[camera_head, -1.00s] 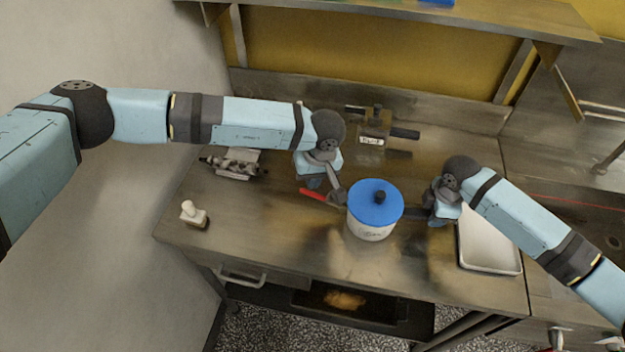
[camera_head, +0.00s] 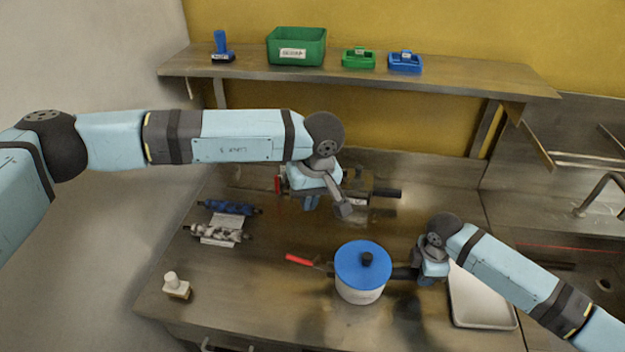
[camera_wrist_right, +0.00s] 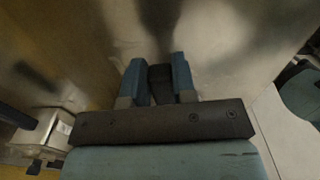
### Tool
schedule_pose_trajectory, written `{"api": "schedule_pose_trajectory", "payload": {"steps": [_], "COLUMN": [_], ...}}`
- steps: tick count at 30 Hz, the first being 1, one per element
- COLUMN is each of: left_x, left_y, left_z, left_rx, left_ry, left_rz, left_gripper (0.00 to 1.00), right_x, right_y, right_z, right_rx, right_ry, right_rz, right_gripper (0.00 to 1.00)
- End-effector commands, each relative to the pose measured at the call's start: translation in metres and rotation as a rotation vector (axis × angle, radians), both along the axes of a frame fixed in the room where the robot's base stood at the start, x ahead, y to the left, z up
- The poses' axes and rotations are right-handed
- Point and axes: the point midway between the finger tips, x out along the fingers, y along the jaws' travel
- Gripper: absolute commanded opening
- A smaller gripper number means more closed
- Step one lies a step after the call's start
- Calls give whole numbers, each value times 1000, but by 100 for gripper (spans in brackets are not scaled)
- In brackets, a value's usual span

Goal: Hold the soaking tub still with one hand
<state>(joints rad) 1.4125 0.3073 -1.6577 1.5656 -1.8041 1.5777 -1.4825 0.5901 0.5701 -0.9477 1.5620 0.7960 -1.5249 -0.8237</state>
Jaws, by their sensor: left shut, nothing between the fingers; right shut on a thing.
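The soaking tub (camera_head: 360,292) is a white round tub with a blue lid (camera_head: 362,262) and a black knob, upright on the steel table. A dark handle (camera_head: 402,273) sticks out from its right side. My right gripper (camera_head: 420,272) is shut on that handle. In the right wrist view the two blue fingers (camera_wrist_right: 160,78) close on a dark piece; the tub's body does not show there. My left gripper (camera_head: 311,203) is shut and empty, above the table behind and left of the tub, apart from it.
A red-handled tool (camera_head: 299,260) lies just left of the tub. A white tray (camera_head: 480,298) is at right. A shelf (camera_head: 450,82) holds a green bin (camera_head: 296,46). The table's front middle is clear.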

Motion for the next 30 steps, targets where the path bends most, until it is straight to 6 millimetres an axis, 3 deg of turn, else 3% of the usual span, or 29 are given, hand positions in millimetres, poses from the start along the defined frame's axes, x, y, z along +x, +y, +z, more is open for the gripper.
{"api": "schedule_pose_trajectory", "payload": {"steps": [6,7,10,11,22,30], "left_x": [0,0,0,0,0,0], "left_y": [0,0,0,0,0,0], "left_z": [0,0,0,0,0,0], "left_rx": [0,0,0,0,0,0], "left_ry": [0,0,0,0,0,0], "left_rz": [0,0,1,1,1,1], "left_gripper": [0,0,0,0,0,0], "right_x": [0,0,0,0,1,1], "right_y": [0,0,0,0,0,0], "right_z": [0,0,0,0,8,61], "right_rx": [0,0,0,0,0,0], "right_ry": [0,0,0,0,-1,-5], "right_rz": [0,0,0,0,-1,1], "right_gripper": [0,30,53,55,55,55]}}
